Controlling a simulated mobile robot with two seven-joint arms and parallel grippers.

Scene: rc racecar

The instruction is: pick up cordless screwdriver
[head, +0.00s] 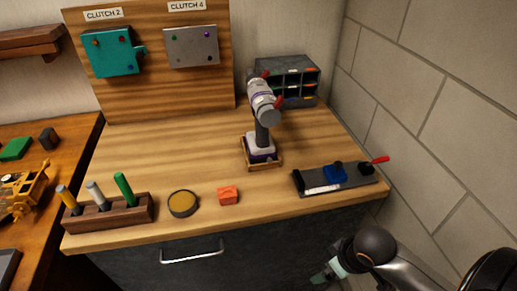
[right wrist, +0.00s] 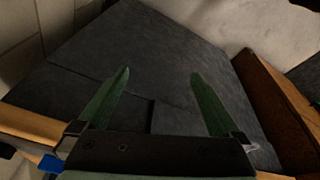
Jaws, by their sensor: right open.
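The cordless screwdriver (head: 262,115) stands upright in a small wooden holder (head: 262,163) near the middle of the workbench (head: 200,220) in the head view. It has a grey and purple body with red parts near its head. My right gripper (head: 324,276) is low in front of the bench, below the front edge and apart from the screwdriver. In the right wrist view its two green fingers (right wrist: 158,95) are spread with nothing between them, in front of dark grey cabinet fronts. My left gripper is not in view.
A dark vise-like fixture (head: 313,188) with a blue block and red handle lies at right. An orange block (head: 228,195), a round tin (head: 183,203) and a wooden tool rack (head: 110,214) line the front. A drawer organizer (head: 299,82) stands behind. A block wall (head: 440,100) bounds the right.

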